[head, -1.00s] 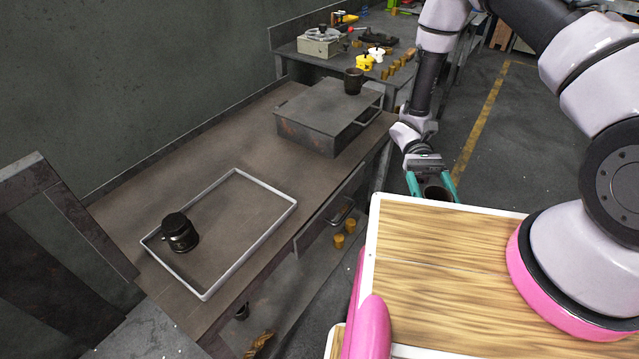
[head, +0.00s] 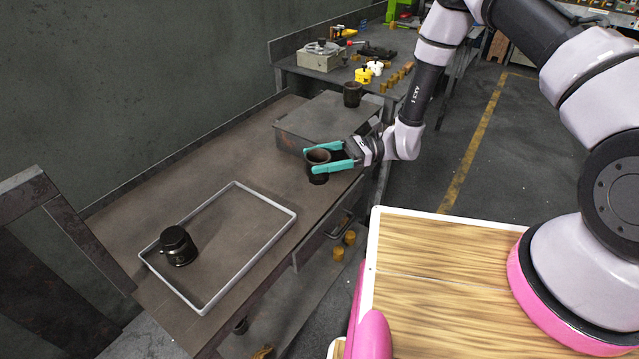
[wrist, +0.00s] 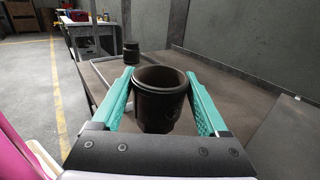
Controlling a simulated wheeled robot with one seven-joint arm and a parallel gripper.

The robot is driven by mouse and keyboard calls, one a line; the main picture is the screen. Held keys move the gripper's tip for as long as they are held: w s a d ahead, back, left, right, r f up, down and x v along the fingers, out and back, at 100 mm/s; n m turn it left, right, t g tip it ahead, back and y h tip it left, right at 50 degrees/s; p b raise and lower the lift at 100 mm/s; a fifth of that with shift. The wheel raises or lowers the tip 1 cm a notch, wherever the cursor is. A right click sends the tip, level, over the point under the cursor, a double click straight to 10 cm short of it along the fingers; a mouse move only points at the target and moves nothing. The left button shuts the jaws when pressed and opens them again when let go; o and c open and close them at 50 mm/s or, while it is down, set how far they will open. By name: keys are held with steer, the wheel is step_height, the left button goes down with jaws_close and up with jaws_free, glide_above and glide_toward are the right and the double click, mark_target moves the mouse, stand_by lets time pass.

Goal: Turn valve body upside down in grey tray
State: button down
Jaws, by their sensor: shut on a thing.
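My gripper (head: 311,159) has teal fingers shut on a dark, cup-shaped valve body (head: 318,172), above the workbench in front of the metal box. In the wrist view the held valve body (wrist: 160,103) sits between the fingers with its round open end up. The grey tray (head: 252,261) is a shallow thin-rimmed frame on the near left of the bench, left of my gripper. Another dark valve body (head: 178,245) stands in the tray's left part with a closed-looking top; it also shows in the wrist view (wrist: 131,51). The held one's underside is hidden.
A low metal box (head: 300,122) stands on the bench behind my gripper, with another dark cup-shaped part (head: 352,95) on it. A wall runs along the bench's back. The tray's middle and right are clear. A further bench (head: 330,75) holds small parts.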

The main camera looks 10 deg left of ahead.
steer(key=shift+f, duration=3)
steer(key=shift+f, duration=0.1)
jaws_free()
steer(key=shift+d, duration=0.1)
steer(key=v, duration=1.2)
steer(key=n+h, duration=0.4)
glide_toward(320, 178)
steer(key=w+d+r, duration=0.6)
steer(key=d+r, duration=0.1)
steer(key=r, duration=0.1)
steer(key=d+r+n+t+h, duration=0.2)
steer(key=d+r+t+h, duration=0.3)
steer(key=r, duration=0.8)
steer(key=s+d+r+n+t+h, duration=0.1)
steer(key=s+d+r+t+h, duration=0.1)
steer(key=s+d+r+t, duration=0.3)
steer(key=s+d+r+t+h, duration=0.2)
steer(key=s+d+r+t, duration=0.4)
steer(key=s+d+r, duration=0.3)
steer(key=d+r, duration=0.3)
steer(key=r, duration=0.2)
steer(key=shift+s+d+r+n+h, duration=0.2)
steer(key=shift+d+r+n+h, duration=0.1)
steer(key=shift+n, duration=0.1)
